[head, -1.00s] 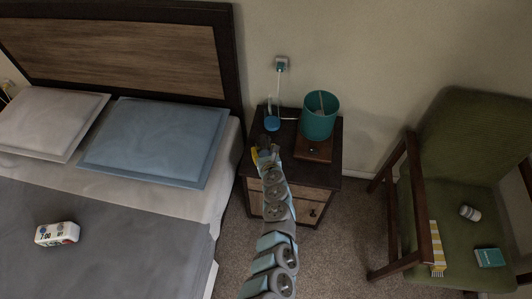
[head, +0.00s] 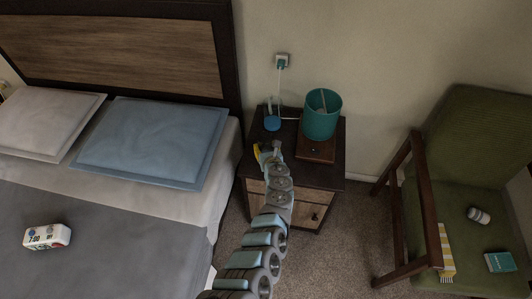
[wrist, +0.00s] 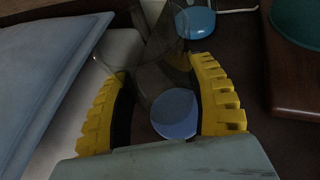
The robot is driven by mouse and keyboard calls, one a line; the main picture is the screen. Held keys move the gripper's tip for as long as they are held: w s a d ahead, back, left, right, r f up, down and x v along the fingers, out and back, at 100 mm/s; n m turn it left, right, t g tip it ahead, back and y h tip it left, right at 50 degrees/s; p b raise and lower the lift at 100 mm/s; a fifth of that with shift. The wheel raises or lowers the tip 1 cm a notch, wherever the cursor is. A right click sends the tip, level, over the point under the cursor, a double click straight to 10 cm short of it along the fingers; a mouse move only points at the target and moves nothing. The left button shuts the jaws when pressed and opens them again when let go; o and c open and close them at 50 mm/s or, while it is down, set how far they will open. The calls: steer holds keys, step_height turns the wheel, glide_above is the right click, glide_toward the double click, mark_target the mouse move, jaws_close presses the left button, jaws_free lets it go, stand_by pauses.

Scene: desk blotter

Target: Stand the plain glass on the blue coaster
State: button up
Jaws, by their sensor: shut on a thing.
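My gripper (wrist: 165,92) has its yellow fingers closed around a clear glass (wrist: 146,78), whose see-through walls are faint. A pale blue disc (wrist: 174,113) shows between the fingers; I cannot tell whether it is the glass's bottom or something seen through it. A brighter blue round coaster (wrist: 195,22) lies ahead on the nightstand, with faint clear glass outlines overlapping it. In the head view this coaster (head: 272,124) is near the back left of the nightstand, and my gripper (head: 267,150) is just in front of it. The held glass is hard to make out there.
A teal lamp (head: 321,112) on a wooden base stands right of the coaster on the dark nightstand (head: 332,171). A white cord runs near the coaster. The bed with a blue pillow (head: 152,141) is on the left, close to my gripper. A green chair (head: 455,190) stands right.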

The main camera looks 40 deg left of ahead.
mark_target(266, 151)
steer(key=shift+w+f+b, duration=0.25)
steer(key=shift+f+b, duration=0.1)
steer(key=shift+f, duration=0.05)
steer(key=shift+w+a+f+b, duration=0.15)
steer(key=shift+a+f+b, duration=0.05)
steer(key=shift+f+b, duration=0.7)
steer(key=shift+f, duration=0.55)
steer(key=shift+f+b, duration=0.2)
steer(key=shift+b, duration=0.15)
steer(key=o, duration=1.2)
